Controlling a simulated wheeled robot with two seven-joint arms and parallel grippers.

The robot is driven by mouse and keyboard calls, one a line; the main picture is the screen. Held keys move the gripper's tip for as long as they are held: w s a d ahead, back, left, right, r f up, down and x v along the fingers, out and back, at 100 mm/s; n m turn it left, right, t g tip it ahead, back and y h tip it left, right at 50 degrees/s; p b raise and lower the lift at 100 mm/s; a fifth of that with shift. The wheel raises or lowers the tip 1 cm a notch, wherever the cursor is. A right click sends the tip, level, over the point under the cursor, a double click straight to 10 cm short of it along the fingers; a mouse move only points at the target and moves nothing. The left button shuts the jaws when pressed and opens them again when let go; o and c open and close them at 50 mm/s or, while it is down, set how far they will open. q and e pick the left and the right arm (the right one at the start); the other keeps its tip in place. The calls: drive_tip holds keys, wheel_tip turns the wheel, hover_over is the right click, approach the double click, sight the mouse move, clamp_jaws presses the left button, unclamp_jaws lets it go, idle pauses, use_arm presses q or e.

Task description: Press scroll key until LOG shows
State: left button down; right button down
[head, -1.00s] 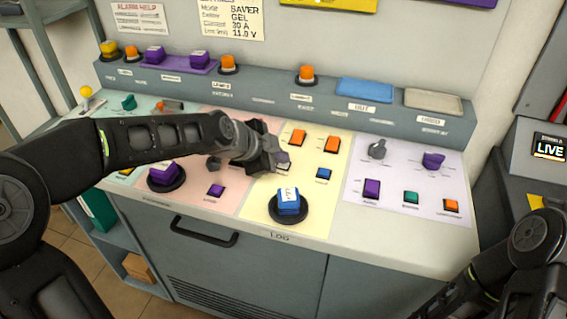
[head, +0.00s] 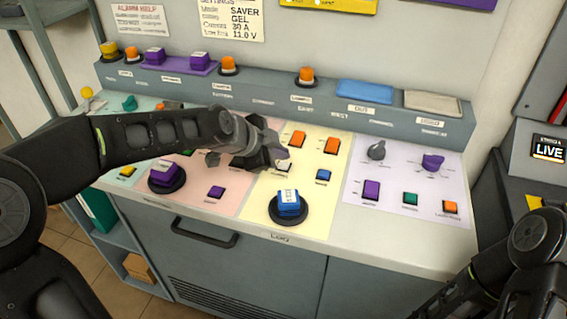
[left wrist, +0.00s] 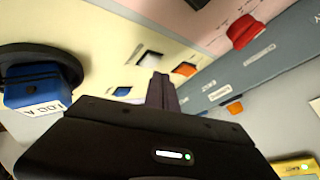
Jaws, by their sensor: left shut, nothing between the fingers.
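My left gripper (head: 283,157) is shut and empty over the yellow panel (head: 305,205) of the console. A small pale key (head: 284,167) shows just below its fingertips; I cannot tell whether they touch it. The shut fingers also show in the left wrist view (left wrist: 160,92). A large blue button (head: 289,203) with a white label stands on a black round base nearer the front; it is at the left in the wrist view (left wrist: 38,88).
Two orange keys, one left (head: 298,139) and one right (head: 332,145), lie behind the blue key. A purple button (head: 165,173) stands on the pink panel. A raised ledge (head: 270,98) with buttons runs along the back. A screen at the right (head: 548,148) reads "LIVE".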

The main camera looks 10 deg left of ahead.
sight(280, 166)
use_arm(q)
drive_tip(key=shift+r+p, duration=1.35)
drive_tip(key=shift+r, duration=1.15)
